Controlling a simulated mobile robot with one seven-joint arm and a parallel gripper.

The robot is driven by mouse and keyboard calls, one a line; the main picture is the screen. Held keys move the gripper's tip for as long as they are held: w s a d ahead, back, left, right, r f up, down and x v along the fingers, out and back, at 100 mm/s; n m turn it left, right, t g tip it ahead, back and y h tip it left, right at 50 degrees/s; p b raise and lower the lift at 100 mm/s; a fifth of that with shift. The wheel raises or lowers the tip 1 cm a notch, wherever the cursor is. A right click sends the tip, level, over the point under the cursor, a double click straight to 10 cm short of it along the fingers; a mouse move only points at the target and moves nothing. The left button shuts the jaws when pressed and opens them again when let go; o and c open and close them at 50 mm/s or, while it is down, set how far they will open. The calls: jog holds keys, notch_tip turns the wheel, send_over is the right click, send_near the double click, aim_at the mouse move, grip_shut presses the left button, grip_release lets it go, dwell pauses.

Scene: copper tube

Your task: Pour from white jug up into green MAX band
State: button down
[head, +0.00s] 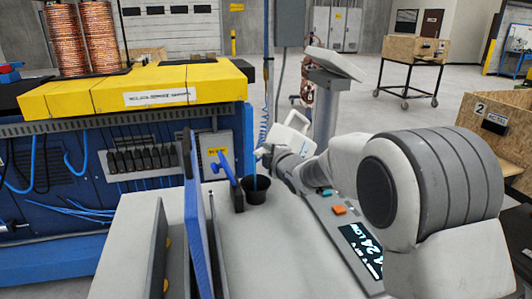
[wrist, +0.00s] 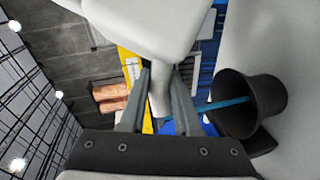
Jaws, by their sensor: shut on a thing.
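The white jug (head: 290,137) is tilted above the black cup (head: 257,193) on the grey bench. A blue stream (head: 254,165) runs from the jug's lower left down into the cup. In the wrist view the jug (wrist: 150,25) fills the top, and my gripper (wrist: 160,82) is shut on its handle. The blue stream (wrist: 222,104) also shows there, entering the black cup (wrist: 235,92). A display (head: 361,248) on the bench shows digits that seem to read 4 24, with LOW. The level inside the cup is hidden, and I see no green MAX band.
A blue-handled thing (head: 226,168) stands just left of the cup. Upright panels, one a blue board (head: 197,215), stand further left on the bench. An orange button (head: 339,210) lies beyond the display. A blue machine with a yellow top (head: 130,90) is behind.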

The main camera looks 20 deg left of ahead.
jog(key=shift+f+n+t+y+b, duration=0.3)
jog(key=shift+f+n+t+b, duration=0.4)
jog(key=shift+f+n+b, duration=0.5)
dwell(4.0)
jog(key=shift+f+b, duration=0.2)
jog(key=shift+b, duration=0.85)
dwell(1.8)
